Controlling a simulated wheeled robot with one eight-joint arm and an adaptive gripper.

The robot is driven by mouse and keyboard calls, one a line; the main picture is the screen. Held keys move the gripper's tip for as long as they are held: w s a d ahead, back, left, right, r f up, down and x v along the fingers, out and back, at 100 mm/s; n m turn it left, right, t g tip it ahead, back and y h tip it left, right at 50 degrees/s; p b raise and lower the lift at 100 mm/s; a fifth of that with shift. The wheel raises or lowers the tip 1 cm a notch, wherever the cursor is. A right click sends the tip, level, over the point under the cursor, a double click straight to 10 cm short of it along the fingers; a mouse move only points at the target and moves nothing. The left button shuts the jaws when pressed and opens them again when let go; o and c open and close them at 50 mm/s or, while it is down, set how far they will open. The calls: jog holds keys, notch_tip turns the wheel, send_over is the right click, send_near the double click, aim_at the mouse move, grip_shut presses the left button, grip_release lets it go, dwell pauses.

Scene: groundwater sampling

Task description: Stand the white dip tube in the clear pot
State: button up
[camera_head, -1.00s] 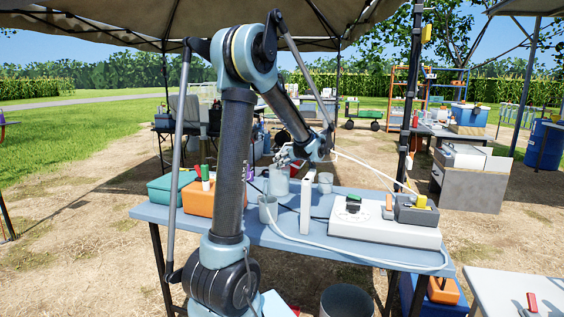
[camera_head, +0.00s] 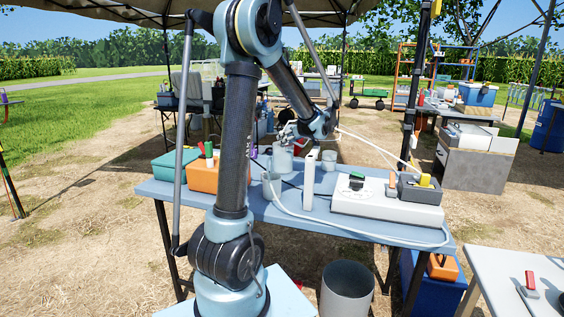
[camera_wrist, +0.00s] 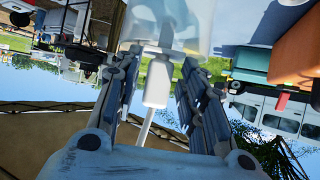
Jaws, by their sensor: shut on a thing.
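My gripper (camera_wrist: 157,72) has its fingers on both sides of the white dip tube (camera_wrist: 157,85), which has a thick white body and a thinner stem. In the head view my gripper (camera_head: 289,132) is over the back of the blue table, just above a pale pot (camera_head: 283,160). The tube itself is too small to make out there.
A white hose (camera_head: 375,148) runs from my gripper to a grey box (camera_head: 418,191) on a white case (camera_head: 375,208). An orange box (camera_head: 203,178) is left.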

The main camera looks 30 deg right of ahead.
jog(key=shift+f, duration=0.5)
dwell(0.4)
jog(key=shift+s+a+f, duration=0.1)
jog(key=shift+s+f, duration=0.05)
jog(key=shift+f, duration=0.15)
jog(key=shift+s, duration=0.2)
jog(key=shift+s+r, duration=0.15)
jog(key=shift+s, duration=0.15)
